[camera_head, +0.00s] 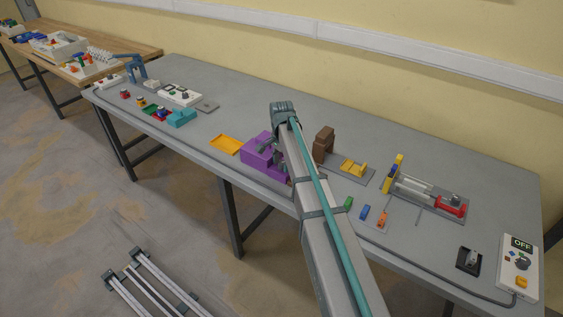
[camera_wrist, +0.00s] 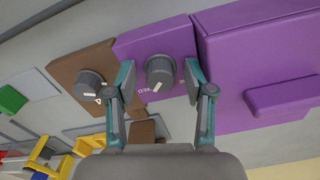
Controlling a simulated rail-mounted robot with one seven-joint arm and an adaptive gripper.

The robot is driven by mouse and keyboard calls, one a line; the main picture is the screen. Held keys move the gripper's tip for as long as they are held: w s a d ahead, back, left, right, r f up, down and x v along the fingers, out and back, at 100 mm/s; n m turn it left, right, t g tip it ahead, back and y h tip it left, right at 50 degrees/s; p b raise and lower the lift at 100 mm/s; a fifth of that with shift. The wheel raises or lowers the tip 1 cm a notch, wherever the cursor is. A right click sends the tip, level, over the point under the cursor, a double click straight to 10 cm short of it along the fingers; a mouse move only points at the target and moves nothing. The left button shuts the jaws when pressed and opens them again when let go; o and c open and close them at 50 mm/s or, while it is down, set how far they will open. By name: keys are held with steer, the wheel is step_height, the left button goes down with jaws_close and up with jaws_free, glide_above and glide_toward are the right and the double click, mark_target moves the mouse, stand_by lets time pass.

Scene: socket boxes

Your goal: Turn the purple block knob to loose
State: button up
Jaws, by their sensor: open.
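The purple block (camera_head: 258,163) stands on the grey table, partly hidden behind my arm in the head view. In the wrist view, the small purple panel (camera_wrist: 130,48) carries a round dark grey knob (camera_wrist: 158,65) with a white pointer mark. The pointer is directed down and slightly left in that picture, near small white lettering that is partly covered. My gripper (camera_wrist: 160,76) is open, with one teal-tipped finger on each side of the knob. Whether the fingertips touch it cannot be told. The knob is not clearly visible in the head view.
A brown block (camera_head: 323,144) stands just right of the purple one; its own grey knob (camera_wrist: 90,84) is close to my left finger in the wrist view. A larger purple body (camera_wrist: 260,50) adjoins the panel. A yellow tray (camera_head: 226,145) lies left on the table.

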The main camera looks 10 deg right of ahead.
jaws_close()
steer(key=shift+n, duration=0.4)
steer(key=n, duration=0.3)
steer(key=shift+n, duration=0.4)
steer(key=n, duration=0.4)
steer(key=shift+d+n, duration=0.1)
steer(key=shift+n, duration=0.2)
steer(key=n, duration=0.8)
steer(key=shift+d+n, duration=0.1)
steer(key=shift+n, duration=0.2)
